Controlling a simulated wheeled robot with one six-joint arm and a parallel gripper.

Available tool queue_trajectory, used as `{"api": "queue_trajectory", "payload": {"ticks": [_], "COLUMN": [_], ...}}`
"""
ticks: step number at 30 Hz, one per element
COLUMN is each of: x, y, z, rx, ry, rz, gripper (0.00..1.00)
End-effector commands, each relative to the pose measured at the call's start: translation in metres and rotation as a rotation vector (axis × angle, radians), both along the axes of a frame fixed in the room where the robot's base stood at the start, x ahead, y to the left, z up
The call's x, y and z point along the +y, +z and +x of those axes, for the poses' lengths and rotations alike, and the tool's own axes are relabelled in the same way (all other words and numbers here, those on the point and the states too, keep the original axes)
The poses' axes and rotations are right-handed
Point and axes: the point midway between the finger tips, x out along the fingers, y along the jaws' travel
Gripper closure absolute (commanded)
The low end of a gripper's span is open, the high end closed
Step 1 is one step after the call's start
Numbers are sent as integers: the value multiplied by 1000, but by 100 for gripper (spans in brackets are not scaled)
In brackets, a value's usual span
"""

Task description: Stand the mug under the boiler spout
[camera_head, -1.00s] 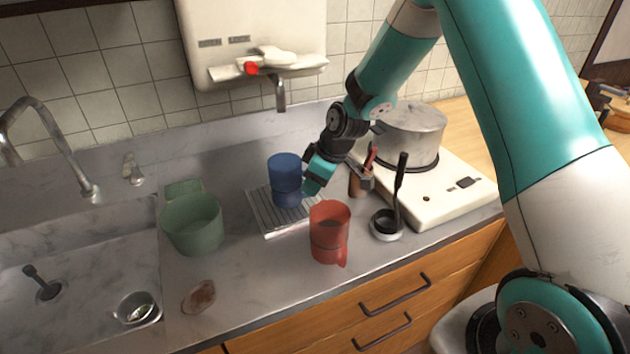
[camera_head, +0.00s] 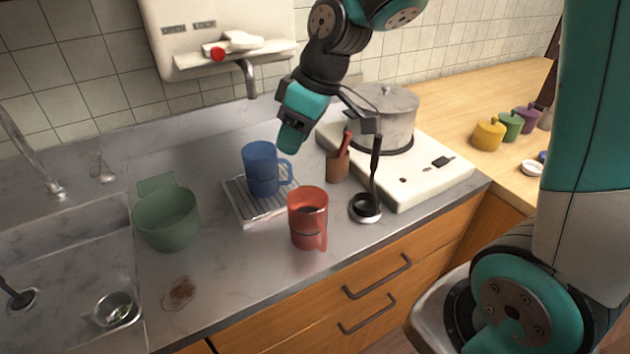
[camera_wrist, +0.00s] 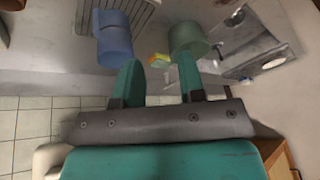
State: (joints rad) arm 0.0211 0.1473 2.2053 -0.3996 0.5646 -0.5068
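A blue mug (camera_head: 262,170) stands upright on a ribbed metal drip tray (camera_head: 247,216), its handle to the right. The spout (camera_head: 250,80) of the white boiler (camera_head: 215,30) hangs above and behind it in the head view; exact alignment cannot be told. A red mug (camera_head: 308,220) stands on the counter in front of the tray. My gripper (camera_head: 292,138) is raised above and right of the blue mug, apart from it. In the wrist view my gripper (camera_wrist: 160,85) is open and empty, with the blue mug (camera_wrist: 114,40) beyond the left finger.
A green container (camera_head: 168,218) stands left of the tray, beside the sink (camera_head: 75,265). To the right are a brown utensil cup (camera_head: 337,166), a ladle on a rest (camera_head: 366,208) and a pot (camera_head: 385,120) on a hob. A brown stain (camera_head: 180,293) marks the front counter.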

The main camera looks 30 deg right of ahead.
Motion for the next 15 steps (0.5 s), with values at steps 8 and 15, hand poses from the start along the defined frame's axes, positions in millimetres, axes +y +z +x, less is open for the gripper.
{"api": "queue_trajectory", "payload": {"ticks": [8, 15], "x": [63, 65], "y": [30, 30], "z": [-159, -194], "rx": [179, 227], "ry": [-55, -81], "rz": [42, 41], "gripper": [63, 63]}}
